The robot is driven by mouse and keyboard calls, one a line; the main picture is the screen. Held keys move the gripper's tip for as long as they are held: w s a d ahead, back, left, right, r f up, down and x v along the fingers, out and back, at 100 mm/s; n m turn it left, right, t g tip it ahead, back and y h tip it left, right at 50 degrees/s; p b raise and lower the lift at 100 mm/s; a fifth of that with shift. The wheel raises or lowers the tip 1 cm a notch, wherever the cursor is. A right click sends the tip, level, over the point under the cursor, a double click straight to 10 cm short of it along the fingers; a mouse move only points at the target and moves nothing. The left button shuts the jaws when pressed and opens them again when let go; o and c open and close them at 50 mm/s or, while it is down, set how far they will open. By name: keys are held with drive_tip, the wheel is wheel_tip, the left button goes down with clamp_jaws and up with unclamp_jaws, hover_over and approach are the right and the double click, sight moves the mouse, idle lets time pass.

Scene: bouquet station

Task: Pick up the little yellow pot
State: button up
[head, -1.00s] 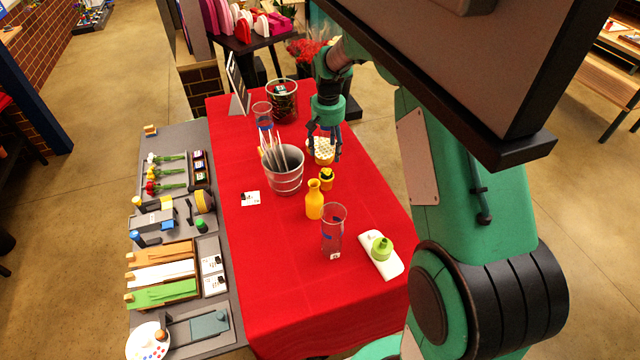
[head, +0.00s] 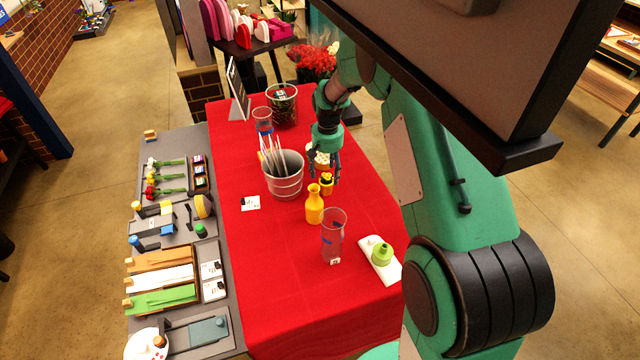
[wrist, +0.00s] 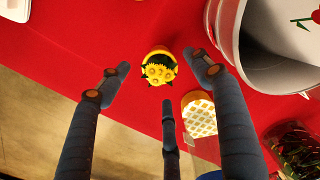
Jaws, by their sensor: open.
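The little yellow pot (head: 326,189) stands on the red tablecloth, right of the metal bucket (head: 286,185). In the wrist view the little yellow pot (wrist: 158,52) holds yellow flowers over a dark middle. My gripper (head: 324,174) is just above and behind the pot in the head view. In the wrist view my gripper (wrist: 158,78) has its fingers spread wide, with the flowers seen between and beyond the fingertips. It is open and empty. Whether any finger touches the pot cannot be told.
A yellow vase (head: 314,205) stands close in front of the pot, with a clear glass vase (head: 333,238) nearer. The metal bucket rim (wrist: 222,25) is near on the right. The front tablecloth is mostly bare.

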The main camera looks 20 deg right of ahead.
drive_tip(key=shift+a+f, duration=0.1)
drive_tip(key=shift+f, duration=2.45)
drive_tip(key=c, duration=1.6)
drive_tip(key=shift+r, duration=5.05)
